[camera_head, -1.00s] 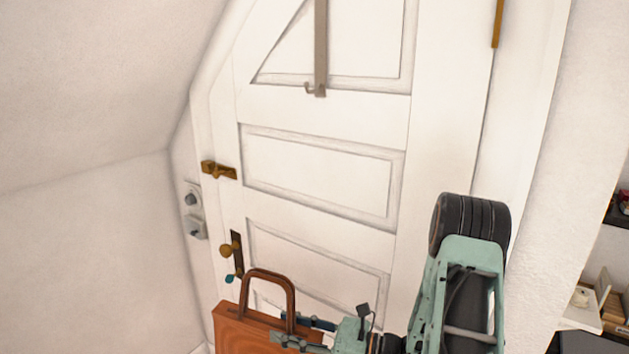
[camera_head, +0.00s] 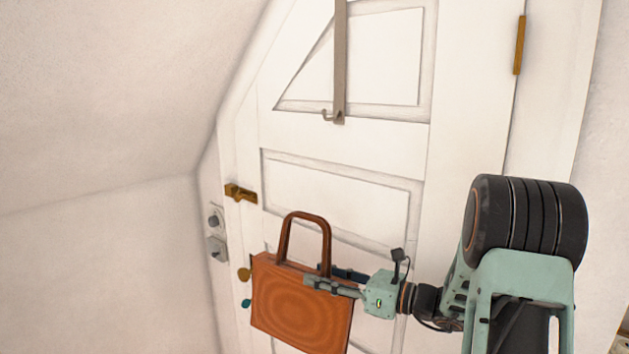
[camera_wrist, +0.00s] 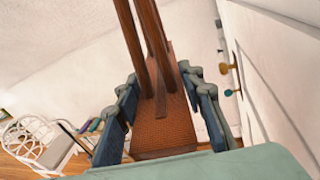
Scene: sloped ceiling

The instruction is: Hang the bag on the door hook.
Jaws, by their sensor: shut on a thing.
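The bag (camera_head: 300,315) is orange-brown with a brown arched handle (camera_head: 304,222) standing up above it. My gripper (camera_head: 325,280) is shut on the bag near the right foot of the handle and holds it upright in front of the door (camera_head: 440,100). In the wrist view the bag (camera_wrist: 160,125) and its handle straps show between my fingers (camera_wrist: 160,105). The door hook (camera_head: 333,117) is a small grey hook at the lower end of a long strip (camera_head: 341,60). It is above and to the right of the bag's handle, with nothing on it.
A brass latch (camera_head: 240,194) and a round door knob (camera_head: 244,274) stick out at the door's left edge. Switches (camera_head: 215,235) are on the wall beside it. A sloped ceiling (camera_head: 110,90) closes in at the left. A white chair (camera_wrist: 35,140) shows in the wrist view.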

